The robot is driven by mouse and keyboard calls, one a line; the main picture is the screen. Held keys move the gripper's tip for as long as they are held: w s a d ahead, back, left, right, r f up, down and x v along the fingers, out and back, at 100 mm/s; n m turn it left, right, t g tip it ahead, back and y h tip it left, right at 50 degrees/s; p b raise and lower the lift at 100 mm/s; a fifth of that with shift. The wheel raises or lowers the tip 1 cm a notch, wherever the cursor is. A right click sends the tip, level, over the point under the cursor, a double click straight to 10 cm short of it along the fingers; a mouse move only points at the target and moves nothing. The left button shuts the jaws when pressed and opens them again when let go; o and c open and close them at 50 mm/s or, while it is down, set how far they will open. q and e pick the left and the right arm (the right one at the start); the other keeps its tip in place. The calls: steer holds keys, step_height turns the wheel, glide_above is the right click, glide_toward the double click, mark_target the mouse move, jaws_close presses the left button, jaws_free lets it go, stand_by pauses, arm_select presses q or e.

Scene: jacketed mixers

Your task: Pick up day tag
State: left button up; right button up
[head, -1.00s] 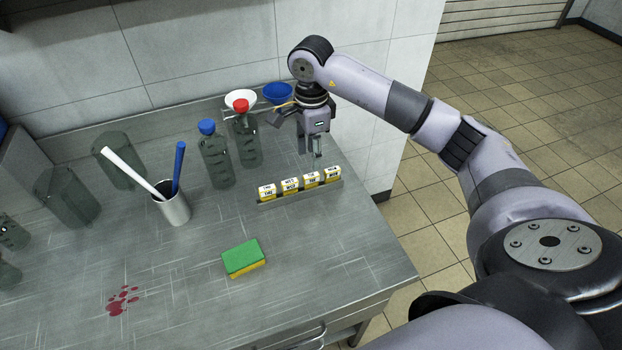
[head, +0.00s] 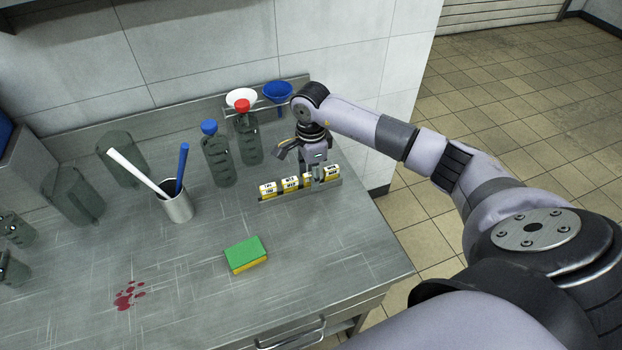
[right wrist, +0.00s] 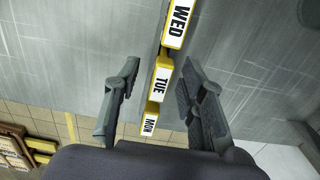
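Several yellow-and-white day tags (head: 267,189) stand in a row in a low metal rack (head: 270,200) near the table's right edge. My right gripper (head: 313,182) points down over the right part of the row, partly hiding the tags there. In the right wrist view the tags read WED (right wrist: 178,22), TUE (right wrist: 162,84) and MON (right wrist: 149,123). My right gripper (right wrist: 158,75) is open there, with one finger on each side of the TUE tag and visible gaps. My left gripper is not in view.
Bottles with a blue cap (head: 217,160) and a red cap (head: 248,140), and funnels, one blue (head: 278,91), stand behind the rack. A metal cup (head: 178,208) holds two rods. A green sponge (head: 245,253) and a red stain (head: 130,295) lie in front.

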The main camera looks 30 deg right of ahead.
steer(key=c, duration=0.8)
steer(key=shift+r, duration=0.2)
